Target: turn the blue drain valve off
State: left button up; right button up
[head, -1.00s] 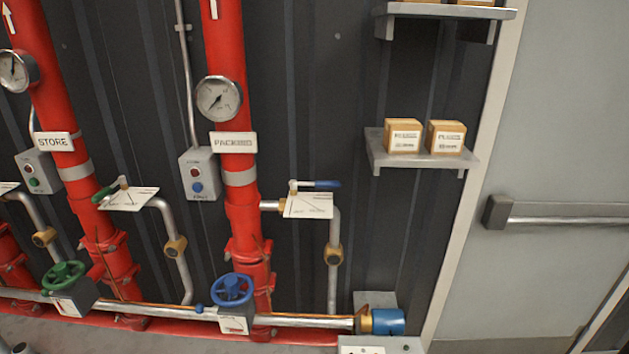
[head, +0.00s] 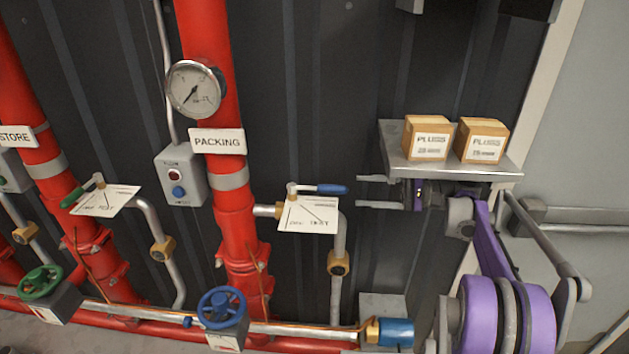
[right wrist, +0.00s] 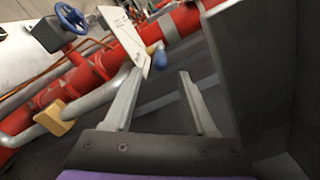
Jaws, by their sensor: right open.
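A lever valve with a blue handle (head: 332,189) sits on the side branch of the red PACKING pipe (head: 212,110). Its handle lies about level and points right, above a white card (head: 308,215). My right gripper (head: 359,192) is open, just right of the handle's end, its fingers pointing left with one above and one below the handle's height. In the right wrist view the blue handle (right wrist: 159,56) shows just past and between the open fingertips (right wrist: 161,73), with nothing gripped. A blue handwheel (head: 222,308) is lower on the pipework. My left gripper is not in view.
A grey shelf (head: 400,164) with two boxes labelled PLUGS (head: 428,138) is close above my right gripper. A green lever (head: 72,197) and a green handwheel (head: 41,281) are at left. A grey door (head: 600,120) with a push bar is at right.

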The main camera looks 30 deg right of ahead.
aim_at(318, 188)
jog(key=p+x, duration=0.1)
jog(key=x, duration=0.8)
jog(key=shift+a+r, duration=0.1)
jog(key=shift+a, duration=0.15)
jog(key=shift+w+a, duration=0.35)
jog(key=shift+a, duration=0.25)
jog(key=shift+c, duration=0.4)
grip_shut()
